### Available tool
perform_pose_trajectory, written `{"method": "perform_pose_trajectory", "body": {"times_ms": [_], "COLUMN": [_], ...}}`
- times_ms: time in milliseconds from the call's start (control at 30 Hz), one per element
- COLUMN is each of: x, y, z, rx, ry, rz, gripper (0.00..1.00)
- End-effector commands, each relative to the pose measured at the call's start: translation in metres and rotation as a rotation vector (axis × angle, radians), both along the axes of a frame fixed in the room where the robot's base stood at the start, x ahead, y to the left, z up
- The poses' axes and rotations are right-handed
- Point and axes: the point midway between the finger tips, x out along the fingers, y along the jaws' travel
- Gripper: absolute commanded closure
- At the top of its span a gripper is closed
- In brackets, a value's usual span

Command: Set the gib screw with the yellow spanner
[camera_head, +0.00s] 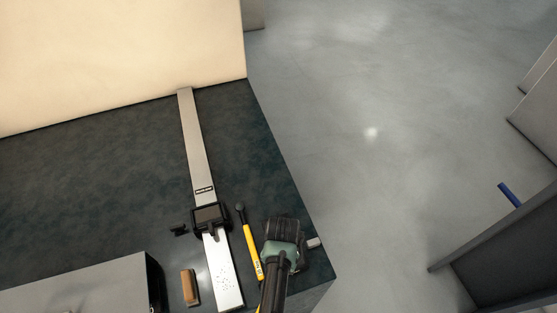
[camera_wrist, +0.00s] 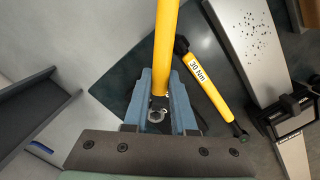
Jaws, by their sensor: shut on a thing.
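My gripper (camera_wrist: 160,102) is shut on a yellow spanner (camera_wrist: 167,40), whose shaft rises from between the blue fingers in the wrist view. A small silver ring shows low between the fingers; I cannot tell what it belongs to. A second yellow tool (camera_wrist: 212,88), marked 30 Nm, lies beside the gripper; it also shows in the head view (camera_head: 249,240), black end away from me. A metal rail (camera_head: 195,145) with a black carriage (camera_head: 209,217) lies left of that tool. The wrist view shows the carriage (camera_wrist: 294,112) at right. I cannot make out the gib screw.
The dark bench top (camera_head: 90,180) is largely clear left of the rail. A brown block (camera_head: 190,287) and a small black piece (camera_head: 179,230) lie near the rail. A grey box (camera_head: 85,285) stands at lower left. A pale wall (camera_head: 110,60) rises behind.

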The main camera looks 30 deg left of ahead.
Motion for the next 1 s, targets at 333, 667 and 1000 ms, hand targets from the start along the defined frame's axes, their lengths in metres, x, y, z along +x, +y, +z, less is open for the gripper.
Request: {"method": "perform_pose_trajectory", "body": {"times_ms": [333, 667, 1000], "x": [0.000, 0.000, -0.002], "y": [0.000, 0.008, 0.008], "z": [0.004, -0.003, 0.001], "rx": [-0.001, 0.005, 0.001], "ry": [0.001, 0.002, 0.010], "rz": [0.000, -0.046, -0.118], "gripper": [1.00, 1.00, 1.00]}}
